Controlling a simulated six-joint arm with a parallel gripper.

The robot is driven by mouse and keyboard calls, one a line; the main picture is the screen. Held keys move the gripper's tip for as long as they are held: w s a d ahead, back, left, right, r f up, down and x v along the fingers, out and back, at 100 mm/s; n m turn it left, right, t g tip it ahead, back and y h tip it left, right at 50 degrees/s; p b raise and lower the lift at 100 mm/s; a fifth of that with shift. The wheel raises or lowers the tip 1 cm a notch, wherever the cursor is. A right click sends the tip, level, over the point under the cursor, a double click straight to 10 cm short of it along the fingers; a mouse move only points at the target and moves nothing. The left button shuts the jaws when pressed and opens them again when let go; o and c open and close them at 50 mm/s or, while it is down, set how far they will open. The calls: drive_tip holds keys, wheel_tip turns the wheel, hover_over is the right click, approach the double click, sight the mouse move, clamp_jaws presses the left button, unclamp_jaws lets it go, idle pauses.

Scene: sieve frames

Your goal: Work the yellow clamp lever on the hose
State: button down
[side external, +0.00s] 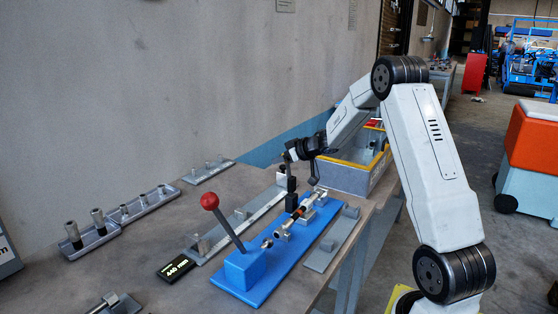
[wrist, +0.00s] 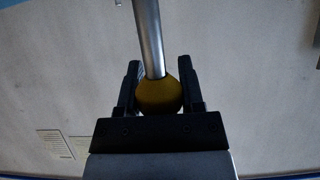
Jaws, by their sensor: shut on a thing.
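The yellow lever knob (wrist: 158,95) sits between my gripper's (wrist: 158,72) two black fingers in the wrist view, with its metal rod (wrist: 148,38) running up out of the picture. The fingers are shut on the ball. In the side view my gripper (side external: 290,155) is above the far end of the blue base plate (side external: 262,283); the yellow knob cannot be made out there. A short dark and orange cylindrical piece (side external: 298,213) lies along the blue plate between metal fittings; I cannot tell if it is the hose.
A red-knobbed lever (side external: 209,201) stands tilted on a blue block at the near end. A black display (side external: 176,268) reads 440 mm. Grey fixture plates flank the blue plate. A grey tray of metal sleeves (side external: 120,215) is left; a yellow-rimmed crate (side external: 345,178) stands behind.

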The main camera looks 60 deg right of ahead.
idle(0.3)
drive_tip(key=shift+c, duration=1.1)
unclamp_jaws()
drive_tip(key=shift+w, duration=0.1)
drive_tip(key=v, duration=0.8)
drive_tip(key=shift+w, duration=0.1)
